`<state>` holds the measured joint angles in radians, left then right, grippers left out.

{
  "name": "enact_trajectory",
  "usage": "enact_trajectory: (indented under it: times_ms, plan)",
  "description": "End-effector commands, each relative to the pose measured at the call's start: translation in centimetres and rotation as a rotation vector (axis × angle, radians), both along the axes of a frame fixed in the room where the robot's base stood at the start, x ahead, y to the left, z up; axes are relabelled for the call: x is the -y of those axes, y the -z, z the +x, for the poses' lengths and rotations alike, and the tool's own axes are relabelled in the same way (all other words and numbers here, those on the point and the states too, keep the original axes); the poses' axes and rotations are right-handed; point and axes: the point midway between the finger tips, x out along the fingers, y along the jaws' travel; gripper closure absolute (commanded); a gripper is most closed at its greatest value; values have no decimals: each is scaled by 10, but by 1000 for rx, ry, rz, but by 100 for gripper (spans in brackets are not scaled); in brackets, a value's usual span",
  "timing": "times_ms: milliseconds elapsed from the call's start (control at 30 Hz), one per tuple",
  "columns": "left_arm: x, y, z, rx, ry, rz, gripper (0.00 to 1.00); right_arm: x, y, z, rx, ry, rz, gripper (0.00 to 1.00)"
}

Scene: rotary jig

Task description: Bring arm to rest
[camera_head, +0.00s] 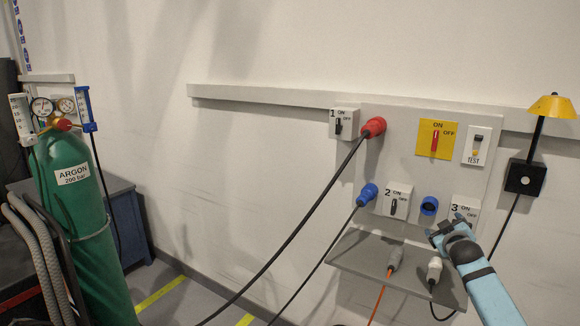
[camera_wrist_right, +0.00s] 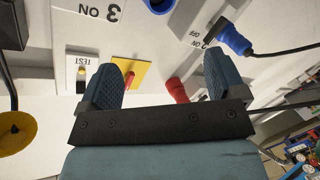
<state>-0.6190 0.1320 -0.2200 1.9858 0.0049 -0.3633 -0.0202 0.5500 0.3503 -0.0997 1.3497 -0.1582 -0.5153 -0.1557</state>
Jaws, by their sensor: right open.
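My right gripper (camera_head: 447,225) comes in from the lower right in the head view, in front of the wall panel (camera_head: 395,150) beside switch 3 (camera_head: 466,208). In the right wrist view its two blue fingers stand wide apart, with nothing between them (camera_wrist_right: 162,80). The panel shows upside down behind them, with the yellow ON/OFF plate (camera_wrist_right: 146,72), the TEST switch (camera_wrist_right: 81,72) and the red plug (camera_wrist_right: 177,91). The gripper hides part of switch 3 in the head view; contact cannot be told. My left gripper is not in view.
Cables run from the red and blue (camera_head: 367,194) plugs. A yellow lamp (camera_head: 553,107) stands right. A green argon cylinder (camera_head: 75,220) stands left.

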Motion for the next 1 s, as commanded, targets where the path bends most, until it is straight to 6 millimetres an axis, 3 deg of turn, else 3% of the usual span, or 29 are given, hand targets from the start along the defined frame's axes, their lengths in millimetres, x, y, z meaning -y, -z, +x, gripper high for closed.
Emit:
enact_trajectory:
  times_ms: [100, 133, 367, 467, 667, 800, 1000]
  plan:
    - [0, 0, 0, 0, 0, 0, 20, -20, -17, 5, 154, -98, 263, 11]
    - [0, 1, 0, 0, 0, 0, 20, -25, -9, 1, 159, -111, 296, 11]
    - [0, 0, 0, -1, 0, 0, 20, -68, 74, -48, 57, -149, 302, 11]
    - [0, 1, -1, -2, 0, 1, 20, -89, 113, -79, 8, -168, 318, 11]
    - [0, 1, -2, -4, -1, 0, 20, -145, 203, -175, -117, -216, 378, 11]
    - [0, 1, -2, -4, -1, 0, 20, -185, 253, -261, -212, -240, 438, 11]
    - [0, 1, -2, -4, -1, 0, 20, -233, 293, -386, -336, -254, 536, 11]
